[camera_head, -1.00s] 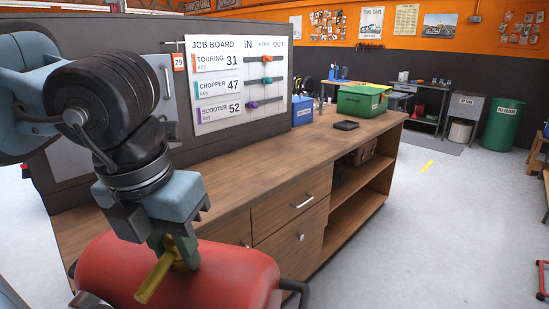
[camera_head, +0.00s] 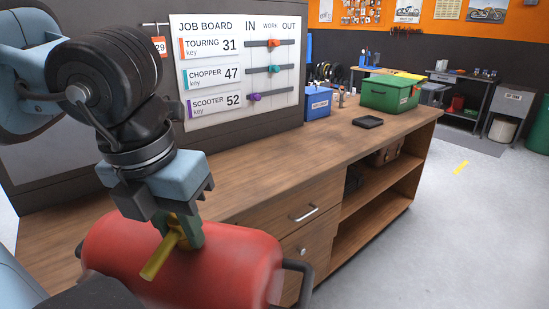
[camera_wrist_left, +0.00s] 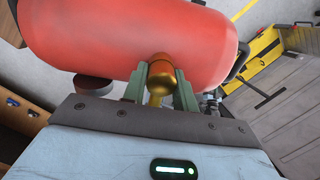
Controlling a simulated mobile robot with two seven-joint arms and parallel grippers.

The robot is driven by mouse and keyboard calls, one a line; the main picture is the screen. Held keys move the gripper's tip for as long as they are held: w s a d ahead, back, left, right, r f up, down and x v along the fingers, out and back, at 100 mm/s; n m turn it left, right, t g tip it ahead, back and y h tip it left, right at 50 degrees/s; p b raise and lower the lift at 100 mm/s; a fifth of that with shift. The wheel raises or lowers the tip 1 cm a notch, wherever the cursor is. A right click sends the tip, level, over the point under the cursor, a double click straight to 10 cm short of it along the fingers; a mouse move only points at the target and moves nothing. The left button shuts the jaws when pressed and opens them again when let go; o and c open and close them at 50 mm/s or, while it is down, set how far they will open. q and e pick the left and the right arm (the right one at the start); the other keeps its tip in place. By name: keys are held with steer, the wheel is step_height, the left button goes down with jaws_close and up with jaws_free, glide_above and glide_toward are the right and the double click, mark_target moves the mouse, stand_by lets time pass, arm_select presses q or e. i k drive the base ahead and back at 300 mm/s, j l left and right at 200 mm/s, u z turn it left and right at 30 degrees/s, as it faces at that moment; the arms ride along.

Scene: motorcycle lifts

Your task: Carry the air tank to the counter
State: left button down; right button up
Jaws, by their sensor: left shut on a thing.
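The air tank (camera_head: 225,262) is a red cylinder with a brass fitting on top and a dark handle at its right end. My left gripper (camera_head: 182,238) is shut on the tank's brass fitting and holds the tank in front of the counter. In the left wrist view, the fingers of my left gripper (camera_wrist_left: 160,92) stand on both sides of the brass fitting, with the red tank (camera_wrist_left: 125,40) beyond. The wooden counter (camera_head: 262,170) runs behind the tank, its near top stretch bare. My right gripper is not in view.
A job board (camera_head: 240,70) rises behind the counter. The floor to the right (camera_head: 470,220) is clear.

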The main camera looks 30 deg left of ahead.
mark_target(255, 169)
steer(key=i+j, duration=0.1)
steer(key=i, duration=0.7)
steer(key=i+z, duration=0.15)
steer(key=i, duration=0.6)
steer(key=i+l+u, duration=0.15)
steer(key=i, duration=0.35)
steer(key=i+u, duration=0.15)
steer(key=u, duration=0.25)
steer(key=i+u, duration=0.1)
steer(key=u, duration=0.3)
steer(key=i+l+u, duration=0.1)
steer(key=u, duration=0.25)
steer(key=i+l+u, duration=0.1)
steer(key=u, duration=0.3)
steer(key=i+u, duration=0.25)
steer(key=l+u, duration=0.1)
steer(key=u, duration=0.15)
steer(key=i+j+z, duration=0.2)
steer(key=i, duration=0.25)
steer(key=l, duration=0.1)
